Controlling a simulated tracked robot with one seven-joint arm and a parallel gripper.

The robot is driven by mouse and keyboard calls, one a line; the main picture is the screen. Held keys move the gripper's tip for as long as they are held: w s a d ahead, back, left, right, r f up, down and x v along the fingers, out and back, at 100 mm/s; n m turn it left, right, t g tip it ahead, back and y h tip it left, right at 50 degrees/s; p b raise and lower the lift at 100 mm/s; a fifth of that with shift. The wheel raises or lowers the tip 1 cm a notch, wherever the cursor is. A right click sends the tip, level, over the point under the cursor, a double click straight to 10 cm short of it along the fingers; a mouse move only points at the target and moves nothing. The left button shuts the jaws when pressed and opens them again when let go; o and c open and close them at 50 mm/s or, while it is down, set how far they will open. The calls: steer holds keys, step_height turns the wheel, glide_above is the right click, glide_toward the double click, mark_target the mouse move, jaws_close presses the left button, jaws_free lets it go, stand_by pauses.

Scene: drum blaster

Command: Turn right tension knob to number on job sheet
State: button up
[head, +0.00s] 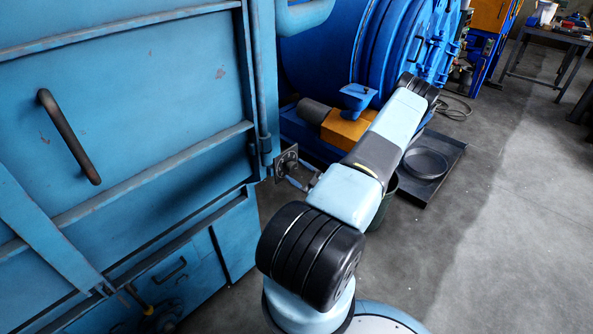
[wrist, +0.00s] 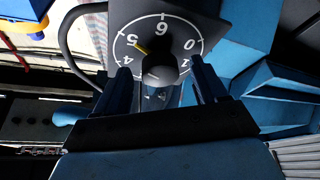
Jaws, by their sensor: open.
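In the wrist view, a dark square plate carries a round dial (wrist: 180,34) with white numbers. 5, 6 and 0 are readable, with 4 and 1 partly hidden lower down. A dark round knob (wrist: 158,68) sits at its centre, and its yellow pointer points close to the 5. My gripper (wrist: 160,70) is open, with one dark finger on each side of the knob. I cannot tell whether either finger touches it. No job sheet can be made out in either view.
In the head view, a large blue cabinet (head: 150,90) with a dark handle (head: 68,136) fills the left. A blue drum machine (head: 318,62) stands behind my arm. A round dark pan (head: 426,163) lies on the floor tray. The grey floor (head: 500,240) at right is clear.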

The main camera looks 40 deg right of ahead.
steer(key=v, duration=1.2)
steer(key=shift+s, duration=0.3)
steer(key=shift+d, duration=0.1)
